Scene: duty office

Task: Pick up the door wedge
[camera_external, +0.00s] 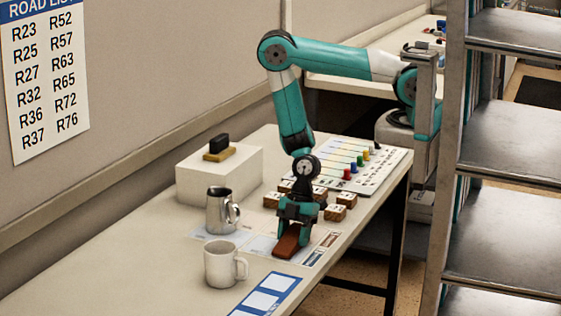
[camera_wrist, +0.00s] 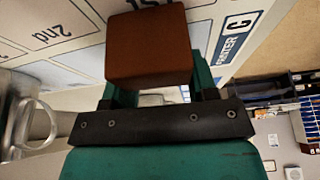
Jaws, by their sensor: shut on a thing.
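The door wedge (camera_external: 287,243) is a reddish-brown block on the table, low in my gripper (camera_external: 292,232) in the external view. In the wrist view the wedge (camera_wrist: 148,45) sits between the two teal fingers of my gripper (camera_wrist: 150,80). My gripper is shut on it. The wedge is at or very near the table top; I cannot tell whether it touches. The fingers hide part of its sides.
A metal jug (camera_external: 222,211) and a white mug (camera_external: 222,264) stand left of my gripper. Small wooden blocks (camera_external: 337,212) lie just behind it. A white box (camera_external: 219,176) stands at the wall. A metal shelf (camera_external: 505,150) is at right. Printed cards (camera_external: 268,296) lie in front.

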